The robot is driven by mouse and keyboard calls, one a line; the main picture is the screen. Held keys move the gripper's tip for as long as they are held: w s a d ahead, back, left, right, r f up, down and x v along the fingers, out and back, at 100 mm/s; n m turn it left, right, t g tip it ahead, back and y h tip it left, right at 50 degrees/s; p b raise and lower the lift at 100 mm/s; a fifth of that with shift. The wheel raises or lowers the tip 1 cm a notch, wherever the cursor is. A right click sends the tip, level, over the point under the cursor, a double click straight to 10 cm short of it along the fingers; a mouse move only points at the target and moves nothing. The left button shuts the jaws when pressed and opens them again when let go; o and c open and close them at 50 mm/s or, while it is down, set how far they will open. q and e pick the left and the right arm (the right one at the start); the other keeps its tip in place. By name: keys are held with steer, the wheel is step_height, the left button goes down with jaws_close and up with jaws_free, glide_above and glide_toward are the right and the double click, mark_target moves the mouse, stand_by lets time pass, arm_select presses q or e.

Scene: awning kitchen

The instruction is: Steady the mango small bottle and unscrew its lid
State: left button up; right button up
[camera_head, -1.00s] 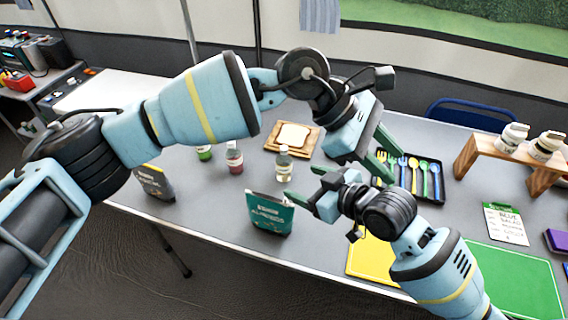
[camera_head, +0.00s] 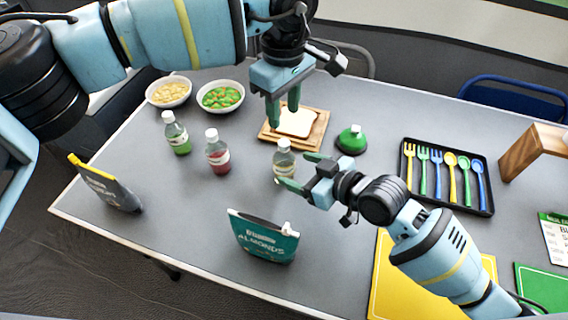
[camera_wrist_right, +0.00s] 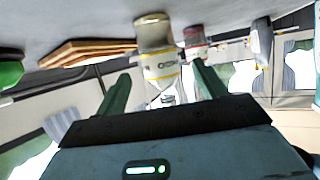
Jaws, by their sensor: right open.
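The small bottle with a yellow-edged label, which I take as the mango one (camera_head: 284,160), stands upright with its pale grey lid (camera_head: 284,144) on. My right gripper (camera_head: 302,171) is open and level beside it, fingers pointing at the bottle. In the right wrist view the bottle (camera_wrist_right: 158,62) appears upside down between the two green fingers (camera_wrist_right: 163,88), with gaps on both sides. My left gripper (camera_head: 283,110) points down, fingers apart and empty, above and behind the bottle in the head view. The label text is too small to read.
A red bottle (camera_head: 217,155) and a green bottle (camera_head: 177,135) stand to the left. A bread board (camera_head: 268,135) lies behind, with a green-and-white object (camera_head: 351,140) beside it. An almonds bag (camera_head: 262,240) stands in front. A cutlery tray (camera_head: 483,200) is at right.

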mark_target(280, 162)
steer(key=shift+x, duration=3.55)
steer(key=c, duration=1.4)
arm_select(q)
steer(key=shift+c, duration=0.9)
arm_select(e)
jaws_close()
arm_select(q)
steer(key=m, duration=0.4)
steer(key=shift+d+m, duration=0.1)
steer(key=shift+m, duration=0.3)
steer(key=m, duration=0.4)
steer(key=shift+m, duration=0.4)
steer(key=m, duration=0.4)
steer(key=shift+m, duration=0.3)
steer(key=m, duration=0.4)
